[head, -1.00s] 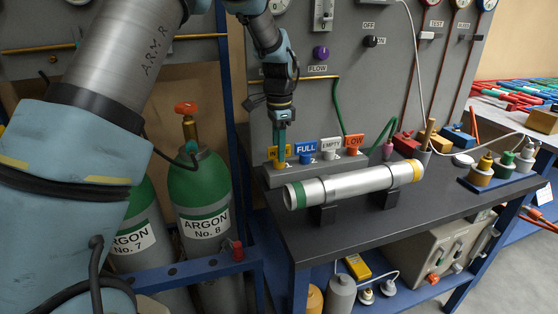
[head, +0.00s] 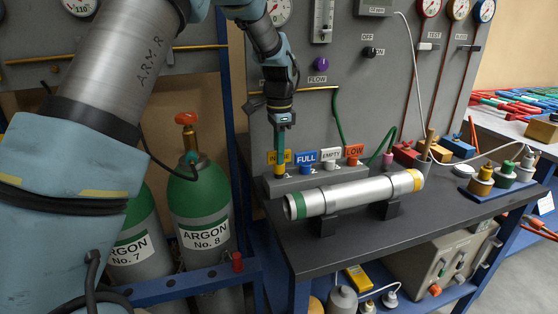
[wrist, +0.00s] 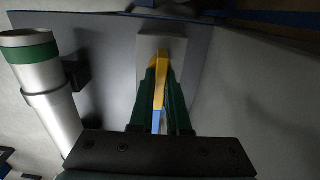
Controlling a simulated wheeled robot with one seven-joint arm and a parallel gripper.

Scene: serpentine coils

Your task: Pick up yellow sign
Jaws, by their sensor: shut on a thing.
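The yellow sign (head: 286,157) stands at the left end of a row of signs on a grey block (head: 268,186). Its lettering is partly covered by my gripper (head: 280,150). In the wrist view my gripper (wrist: 160,92) points down with its green fingers closed on both sides of the yellow sign (wrist: 160,66). The sign is still at the block, and I cannot tell whether it is lifted at all. A blue sign (head: 306,157) reading FULL, a white EMPTY sign (head: 331,155) and an orange LOW sign (head: 354,151) stand to its right.
A silver tube (head: 350,194) with green and yellow bands lies on black supports just in front of the block. The grey panel (head: 390,90) rises behind. Argon bottles (head: 200,215) stand at the left. The dark bench top (head: 440,210) has free room at the front right.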

